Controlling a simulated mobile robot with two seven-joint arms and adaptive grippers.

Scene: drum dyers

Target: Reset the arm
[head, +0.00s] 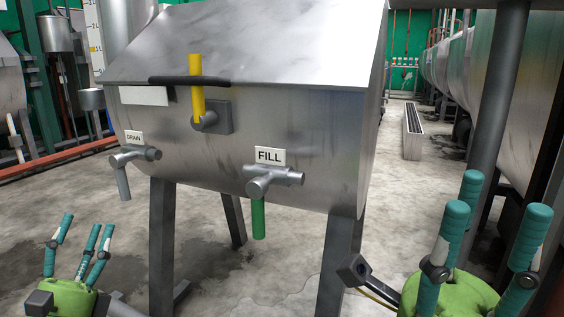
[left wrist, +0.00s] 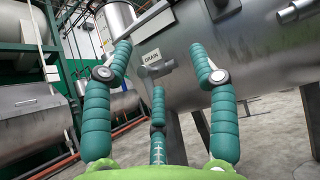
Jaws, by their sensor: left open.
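My left gripper (head: 85,223) is at the lower left of the head view, with its teal fingers pointing up, spread and empty. My right gripper (head: 495,200) is at the lower right, fingers up and apart, holding nothing. Both stand apart from the metal drum (head: 290,130) in the middle.
The drum has a yellow handle (head: 196,85), a grey drain spout (head: 123,180) and a green-ended fill spout (head: 258,218). It stands on dark metal legs (head: 162,245). A dark post (head: 494,100) rises at the right. Bare floor (head: 420,200) lies between drum and post.

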